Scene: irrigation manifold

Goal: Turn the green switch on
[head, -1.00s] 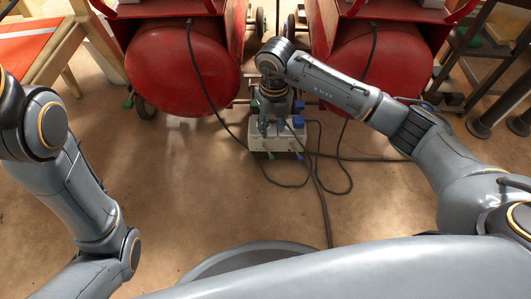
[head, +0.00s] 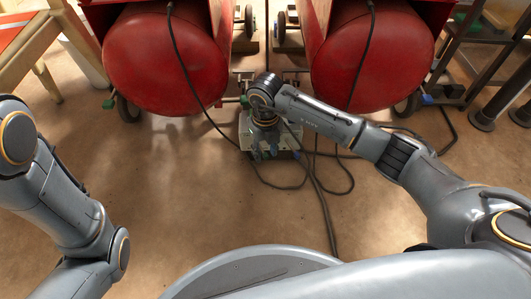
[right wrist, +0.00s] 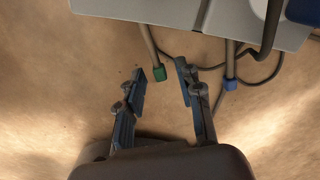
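The manifold (head: 288,141) is a pale grey box on the floor, in the middle of the head view and at the top of the right wrist view (right wrist: 195,12). A grey lever with a green tip (right wrist: 159,74) sticks out from it. A second lever with a blue tip (right wrist: 231,85) is to the right. My right gripper (right wrist: 161,69) is open, with one finger on each side of the green tip in the picture; I see no contact and cannot tell the depth. In the head view, my right wrist hides part of the box. My left gripper is out of view.
Two large red tanks (head: 166,58) (head: 372,55) stand behind the manifold. Dark cables (head: 326,205) lie on the floor to its right. A dark metal rack (head: 470,55) is at the right. The brown floor in front is mostly clear.

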